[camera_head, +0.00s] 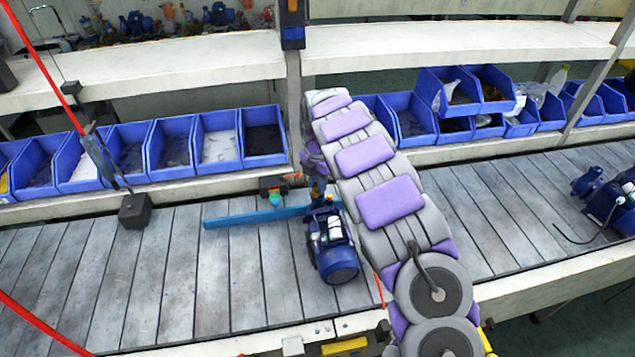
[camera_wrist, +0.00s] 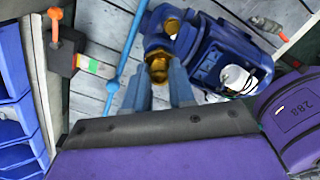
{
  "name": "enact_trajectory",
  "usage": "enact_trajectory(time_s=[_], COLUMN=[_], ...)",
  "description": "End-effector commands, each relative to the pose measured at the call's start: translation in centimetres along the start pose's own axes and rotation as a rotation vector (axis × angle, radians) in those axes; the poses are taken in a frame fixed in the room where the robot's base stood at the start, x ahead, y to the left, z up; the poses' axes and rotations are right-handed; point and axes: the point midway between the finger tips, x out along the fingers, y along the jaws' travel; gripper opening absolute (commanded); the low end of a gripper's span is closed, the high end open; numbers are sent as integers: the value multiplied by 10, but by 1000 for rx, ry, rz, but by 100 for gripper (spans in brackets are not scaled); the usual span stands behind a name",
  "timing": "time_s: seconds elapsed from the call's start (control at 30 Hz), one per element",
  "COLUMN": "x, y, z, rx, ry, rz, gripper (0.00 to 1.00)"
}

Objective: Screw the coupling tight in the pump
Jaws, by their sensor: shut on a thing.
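The blue pump (camera_head: 333,245) lies on the slatted conveyor, just left of my arm. It also shows in the wrist view (camera_wrist: 215,50), with a white box on its side. The brass-coloured coupling (camera_wrist: 159,66) sits at the pump's near port, and another brass part shows just above it. My gripper (camera_wrist: 160,88) has its two blue-grey fingers on either side of the coupling, shut on it. The coupling appears lined up with the port; how deep it sits cannot be told.
A blue bar (camera_head: 255,216) lies across the slats left of the pump. A dark block (camera_head: 135,209) hangs or stands farther left. Blue bins (camera_head: 220,140) line the shelf behind. Another blue pump (camera_head: 605,205) is at the far right. Slats left of the pump are mostly clear.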

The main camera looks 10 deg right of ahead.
Motion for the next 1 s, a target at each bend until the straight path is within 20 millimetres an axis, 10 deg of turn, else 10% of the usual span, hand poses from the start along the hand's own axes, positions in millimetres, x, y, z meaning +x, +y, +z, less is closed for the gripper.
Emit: enact_trajectory(time_s=[0.63,1.0], x=[2,2], y=[0,0], z=[0,0], rx=[8,295], ry=[1,2], rz=[-1,-3], gripper=[0,0])
